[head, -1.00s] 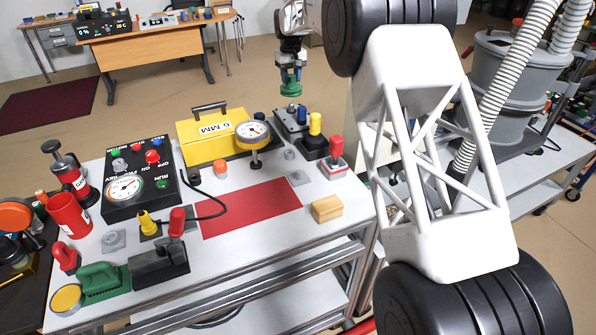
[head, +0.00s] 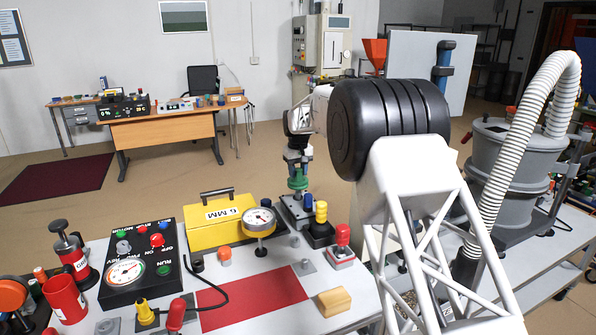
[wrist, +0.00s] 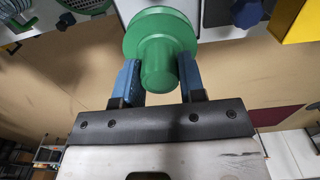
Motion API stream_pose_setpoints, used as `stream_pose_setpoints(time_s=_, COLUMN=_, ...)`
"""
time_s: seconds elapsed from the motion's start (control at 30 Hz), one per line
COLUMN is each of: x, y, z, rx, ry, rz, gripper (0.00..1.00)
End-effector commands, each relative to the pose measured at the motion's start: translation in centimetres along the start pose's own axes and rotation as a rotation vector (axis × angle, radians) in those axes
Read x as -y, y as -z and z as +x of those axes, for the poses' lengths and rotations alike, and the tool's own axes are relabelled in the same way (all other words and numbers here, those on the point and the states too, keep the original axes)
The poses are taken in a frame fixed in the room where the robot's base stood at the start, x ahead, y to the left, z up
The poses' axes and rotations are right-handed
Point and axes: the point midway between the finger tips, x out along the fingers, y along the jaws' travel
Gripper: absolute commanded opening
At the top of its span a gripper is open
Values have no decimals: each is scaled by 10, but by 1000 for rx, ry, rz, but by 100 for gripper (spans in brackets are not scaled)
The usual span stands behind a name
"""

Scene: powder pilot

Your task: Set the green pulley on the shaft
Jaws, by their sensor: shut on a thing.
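The green pulley (head: 297,183) is at the far side of the table, below my gripper (head: 298,170). In the wrist view, the pulley (wrist: 150,28) shows as a wide green disc with a narrower round hub. My gripper (wrist: 160,82) is shut on that hub, with one blue finger on each side. In the head view, the pulley appears just above a dark grey fixture (head: 294,212) at the table's far edge. I cannot make out the shaft clearly or tell whether the pulley touches anything.
A yellow 6 MM case (head: 215,232) and a dial gauge (head: 260,222) stand left of the fixture. A yellow-topped block (head: 320,222) and a red-topped block (head: 342,246) stand to its right. The red mat (head: 250,298) is bare.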

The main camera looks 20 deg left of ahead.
Motion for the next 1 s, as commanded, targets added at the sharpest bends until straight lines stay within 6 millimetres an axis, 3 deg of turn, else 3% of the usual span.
stream_pose_setpoints(time_s=0.3, x=0, y=0, z=9, rx=0, ry=0, rz=0, gripper=0)
stream_pose_setpoints(time_s=1.0, x=0, y=0, z=10, rx=0, ry=0, rz=0, gripper=0)
